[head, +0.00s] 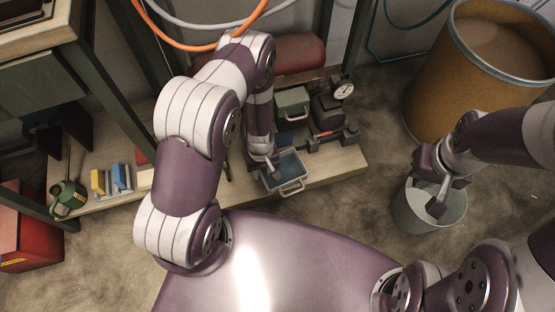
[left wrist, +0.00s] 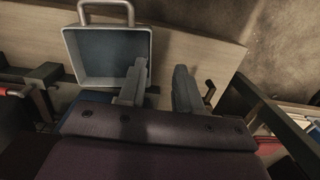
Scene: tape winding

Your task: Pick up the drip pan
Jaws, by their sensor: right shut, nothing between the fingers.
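The drip pan (head: 291,163) is a small blue-grey rectangular tray with a loop handle at its near end, on the low wooden shelf in the head view. In the left wrist view the pan (left wrist: 100,57) is at upper left, its handle pointing up. My left gripper (head: 271,170) is over the pan's left side. In its wrist view the left gripper (left wrist: 159,82) is open, one finger overlapping the pan's corner and the other beyond its wall; contact cannot be told. My right gripper (head: 436,202) is shut and empty, over a grey bucket.
The grey bucket (head: 447,213) stands on the floor below a large brown drum (head: 468,85). A bench tool with a dial gauge (head: 342,89) and a grey-green box (head: 291,103) sit behind the pan. Shelf posts (head: 126,93) and an oil can (head: 68,195) are on the left.

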